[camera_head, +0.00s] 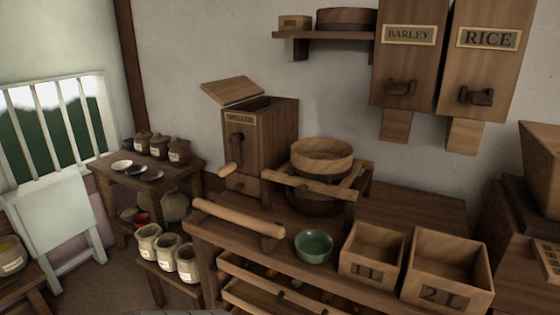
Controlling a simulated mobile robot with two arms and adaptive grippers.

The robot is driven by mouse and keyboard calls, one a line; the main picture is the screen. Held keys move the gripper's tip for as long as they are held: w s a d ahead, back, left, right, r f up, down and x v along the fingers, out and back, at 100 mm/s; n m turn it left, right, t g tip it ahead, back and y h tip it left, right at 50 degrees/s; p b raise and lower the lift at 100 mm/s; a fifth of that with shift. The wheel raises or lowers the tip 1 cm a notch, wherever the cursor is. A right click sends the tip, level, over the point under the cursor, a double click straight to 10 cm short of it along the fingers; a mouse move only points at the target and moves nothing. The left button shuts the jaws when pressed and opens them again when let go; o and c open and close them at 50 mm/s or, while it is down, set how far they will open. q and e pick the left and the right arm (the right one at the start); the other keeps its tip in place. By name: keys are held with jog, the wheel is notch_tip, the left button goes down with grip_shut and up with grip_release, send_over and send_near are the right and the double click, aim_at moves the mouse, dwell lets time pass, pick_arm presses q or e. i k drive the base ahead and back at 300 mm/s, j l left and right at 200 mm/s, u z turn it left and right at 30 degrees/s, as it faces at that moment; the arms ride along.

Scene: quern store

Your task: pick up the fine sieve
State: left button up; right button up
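A round, pale wooden sieve (322,160) sits on a wooden frame (312,187) on the bench, right of the lidded mill box. A dark round bowl (312,202) shows beneath the frame. A second round, darker wooden hoop (345,19) rests on the wall shelf at the top. No label shows on either, and their meshes are hidden or too small to see, so I cannot tell which is the fine one. Neither of my grippers is in view.
The bench (425,208) also holds a wooden roller (240,218), a green bowl (314,246) and two open measure boxes, marked 1 L (366,273) and 2 L (440,295). Barley (405,60) and rice (485,65) hoppers hang above. The mill box (270,150) stands left of the sieve.

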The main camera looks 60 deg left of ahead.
aim_at(321, 157)
jog(key=u, duration=1.75)
